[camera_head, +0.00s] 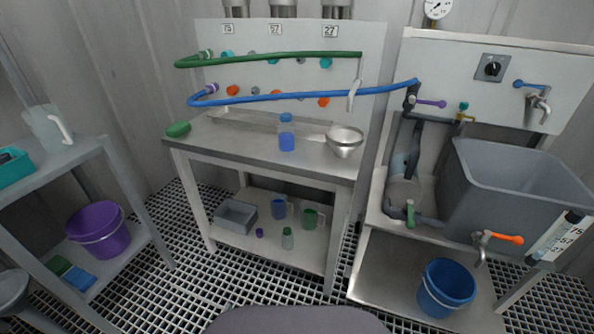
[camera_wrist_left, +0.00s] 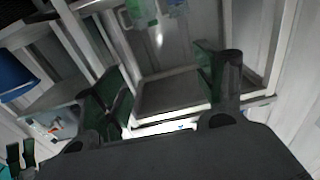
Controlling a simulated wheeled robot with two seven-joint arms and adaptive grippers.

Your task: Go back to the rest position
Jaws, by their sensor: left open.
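My left gripper (camera_wrist_left: 158,88) shows in the left wrist view, with its two dark, green-padded fingers spread wide apart. Nothing is between the fingers. Behind them are a pale frame and a dark panel, and no finger touches anything that I can make out. In the head view I cannot clearly make out either gripper.
A steel bench (camera_head: 240,149) holds a blue-capped bottle (camera_head: 287,140) and a metal funnel bowl (camera_head: 345,141). Green (camera_head: 280,55) and blue (camera_head: 300,96) hoses cross above it. A grey sink (camera_head: 510,200) stands right, a shelf with a purple bucket (camera_head: 98,232) left.

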